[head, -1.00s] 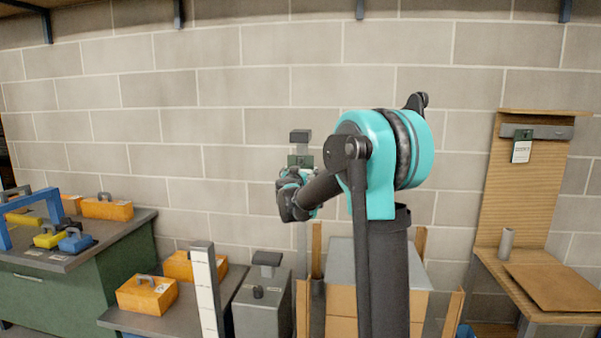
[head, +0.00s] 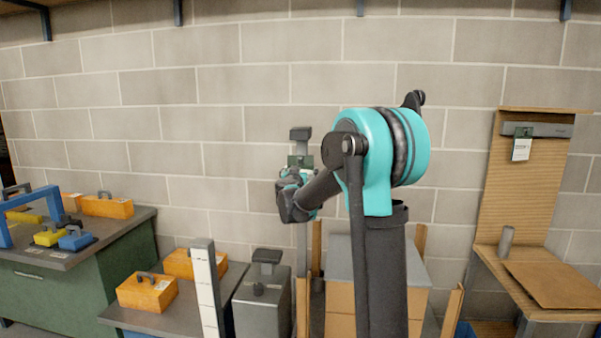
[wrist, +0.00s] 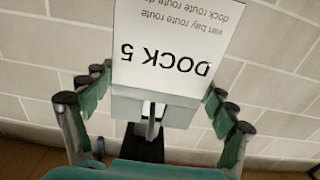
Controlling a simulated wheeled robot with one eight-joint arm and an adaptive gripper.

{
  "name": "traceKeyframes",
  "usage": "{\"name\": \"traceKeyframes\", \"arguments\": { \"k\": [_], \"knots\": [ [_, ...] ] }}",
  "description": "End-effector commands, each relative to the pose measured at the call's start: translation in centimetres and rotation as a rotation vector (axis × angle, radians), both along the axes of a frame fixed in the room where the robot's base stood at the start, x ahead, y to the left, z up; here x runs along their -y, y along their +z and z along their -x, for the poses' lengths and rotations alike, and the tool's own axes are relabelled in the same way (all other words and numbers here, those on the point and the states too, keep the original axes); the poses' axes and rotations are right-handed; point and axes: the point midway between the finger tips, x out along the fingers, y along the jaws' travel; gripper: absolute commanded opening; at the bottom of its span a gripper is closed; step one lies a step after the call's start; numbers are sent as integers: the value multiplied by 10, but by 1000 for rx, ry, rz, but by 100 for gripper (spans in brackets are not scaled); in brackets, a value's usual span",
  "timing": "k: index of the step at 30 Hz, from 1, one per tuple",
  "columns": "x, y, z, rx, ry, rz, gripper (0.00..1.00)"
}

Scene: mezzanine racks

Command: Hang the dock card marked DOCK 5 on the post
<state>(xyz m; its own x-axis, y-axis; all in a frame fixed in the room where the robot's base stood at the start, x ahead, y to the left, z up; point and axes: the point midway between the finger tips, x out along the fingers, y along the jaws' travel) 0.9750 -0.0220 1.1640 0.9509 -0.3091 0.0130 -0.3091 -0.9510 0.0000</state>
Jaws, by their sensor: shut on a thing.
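The DOCK 5 card (wrist: 172,52) is white with black print and appears upside down in the wrist view. It joins a grey-green clip block (wrist: 155,107), which sits between the fingers of my gripper (wrist: 156,96). My gripper is shut on this card's block. In the head view my gripper (head: 297,180) is at the grey post (head: 302,236), just below its dark top block (head: 300,133). A dark green piece (head: 300,161) shows above the gripper. The wrist hides the contact, so I cannot tell whether the card touches the post.
Another white card (head: 521,149) hangs on a wooden board at the right, above a wooden shelf (head: 545,288). A block wall is behind.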

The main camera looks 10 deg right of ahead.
Motion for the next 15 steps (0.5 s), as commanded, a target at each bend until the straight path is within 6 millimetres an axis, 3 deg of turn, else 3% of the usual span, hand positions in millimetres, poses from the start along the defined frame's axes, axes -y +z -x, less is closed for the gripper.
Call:
{"name": "traceKeyframes", "arguments": {
  "k": [7,8,11,15],
  "knots": [
    [0,0,0,0,0,0,56],
    [0,0,0,0,0,0,87],
    [0,0,0,0,0,0,100],
    [0,0,0,0,0,0,100]
  ]
}}
